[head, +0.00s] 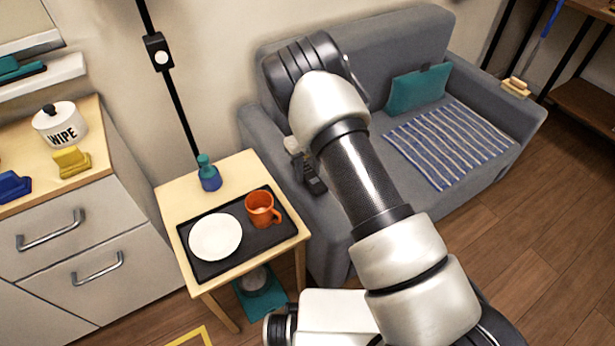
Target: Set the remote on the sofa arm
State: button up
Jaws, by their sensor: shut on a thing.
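The dark remote (313,184) is in the head view, over the left arm (327,225) of the grey sofa. I cannot tell whether it touches the sofa arm or hangs just above it. My gripper (293,147) is at the remote's upper end, shut on it.
A small side table (232,165) stands left of the sofa, with a black tray (205,267), white plate (215,237), orange mug (262,208) and blue-teal bottle (209,174). A teal cushion (418,89) and striped blanket (452,143) lie on the sofa.

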aim_at(309, 173)
jog(key=shift+f, duration=1.6)
jog(key=shift+b, duration=0.3)
jog(key=shift+f, duration=0.2)
jog(key=o, duration=1.1)
jog(key=shift+r, duration=0.1)
